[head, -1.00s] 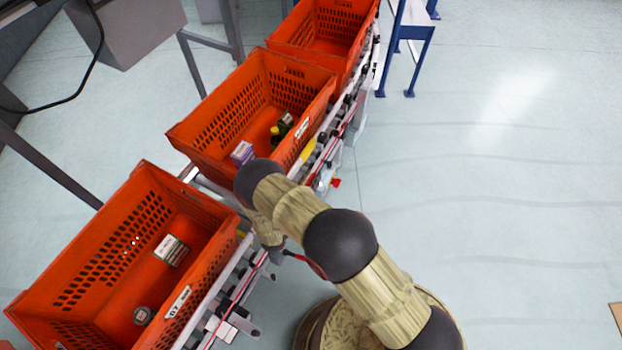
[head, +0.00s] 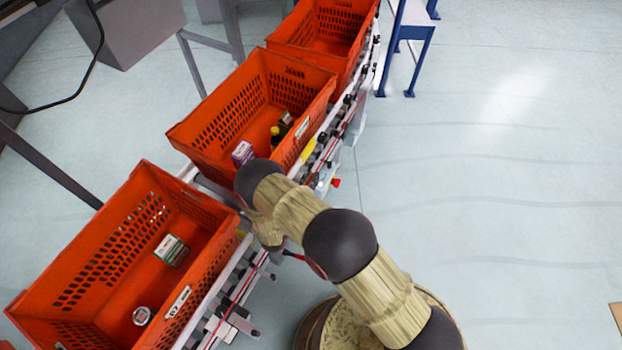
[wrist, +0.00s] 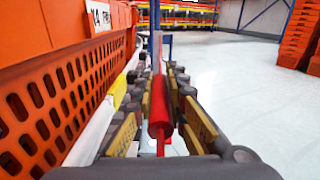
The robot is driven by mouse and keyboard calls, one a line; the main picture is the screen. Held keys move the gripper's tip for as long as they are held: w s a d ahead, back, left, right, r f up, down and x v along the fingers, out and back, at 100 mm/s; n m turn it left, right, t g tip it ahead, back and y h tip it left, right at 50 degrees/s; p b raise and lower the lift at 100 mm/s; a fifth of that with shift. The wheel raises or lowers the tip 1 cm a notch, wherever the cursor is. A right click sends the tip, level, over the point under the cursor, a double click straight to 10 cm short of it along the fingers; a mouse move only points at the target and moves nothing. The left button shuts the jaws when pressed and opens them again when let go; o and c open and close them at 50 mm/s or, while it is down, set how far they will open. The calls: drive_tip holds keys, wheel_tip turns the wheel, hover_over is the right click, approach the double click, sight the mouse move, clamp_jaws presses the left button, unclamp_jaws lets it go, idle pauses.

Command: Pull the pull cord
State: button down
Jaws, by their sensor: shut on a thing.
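The pull cord shows in the wrist view as a thick red cylinder (wrist: 160,108) with a thin red line below it. My gripper (wrist: 162,128) has its yellow-faced fingers on both sides of the red piece and is shut on it. In the head view the red cord (head: 239,292) runs along the outer side of the conveyor. My arm hides the gripper's fingertips and the grasped part there.
Orange totes stand in a row on the conveyor: a near one (head: 60,245), a middle one (head: 205,110) and a far one (head: 320,30). In the wrist view a tote wall (wrist: 60,110) rises close on the left. Open floor (head: 480,180) lies on the right.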

drive_tip(key=s+d, duration=0.3)
drive_tip(key=d, duration=0.2)
drive_tip(key=shift+s+p, duration=0.15)
drive_tip(key=shift+p, duration=0.2)
drive_tip(key=shift+d+f, duration=0.1)
drive_tip(key=c, duration=1.8)
unclamp_jaws()
drive_tip(key=shift+o, duration=0.2)
drive_tip(key=v, duration=1.2)
